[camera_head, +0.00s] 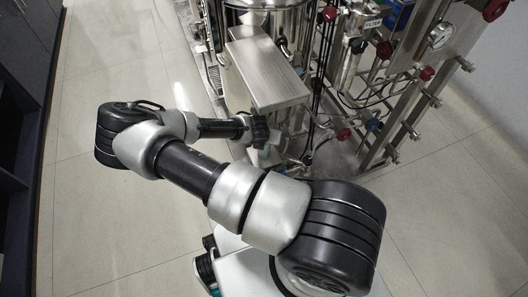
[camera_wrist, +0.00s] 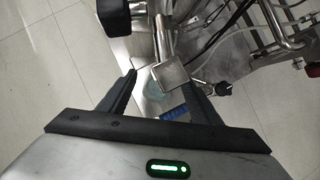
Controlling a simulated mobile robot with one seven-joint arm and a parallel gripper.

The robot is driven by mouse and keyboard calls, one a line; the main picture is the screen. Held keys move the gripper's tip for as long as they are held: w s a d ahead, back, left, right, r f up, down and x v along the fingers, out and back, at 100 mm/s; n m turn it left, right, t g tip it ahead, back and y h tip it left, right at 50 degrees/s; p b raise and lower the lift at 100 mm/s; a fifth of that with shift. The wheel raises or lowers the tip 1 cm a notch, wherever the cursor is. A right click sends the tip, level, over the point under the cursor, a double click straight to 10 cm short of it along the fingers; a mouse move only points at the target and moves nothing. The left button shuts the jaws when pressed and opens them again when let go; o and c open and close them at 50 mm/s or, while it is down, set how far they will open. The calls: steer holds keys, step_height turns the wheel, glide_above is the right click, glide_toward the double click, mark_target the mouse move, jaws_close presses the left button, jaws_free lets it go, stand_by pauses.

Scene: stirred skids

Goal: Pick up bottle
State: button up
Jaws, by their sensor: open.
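My gripper (camera_wrist: 160,80) is open in the wrist view, with its two dark fingers spread to the left and right. Between them shows a pale, bluish translucent thing (camera_wrist: 153,88), which may be the bottle. A blue patch (camera_wrist: 173,114) lies just below it, between the fingers. A square metal plate (camera_wrist: 175,76) partly covers this area, so the bottle's outline is unclear. In the head view, my gripper (camera_head: 256,132) is beside the skid, and a pale, greenish thing (camera_head: 264,157) shows just below it, partly hidden. I cannot tell whether the fingers touch anything.
A steel skid with a metal box (camera_head: 264,72), a shiny vessel (camera_head: 275,20), pipes, cables and red knobs stands close to my gripper. A gauge (camera_head: 440,35) is at upper right. Dark shelving (camera_head: 22,150) is at far left. Tiled floor (camera_head: 105,215) is free between.

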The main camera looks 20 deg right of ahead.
steer(key=shift+r, duration=0.1)
steer(key=shift+c, duration=0.2)
jaws_close()
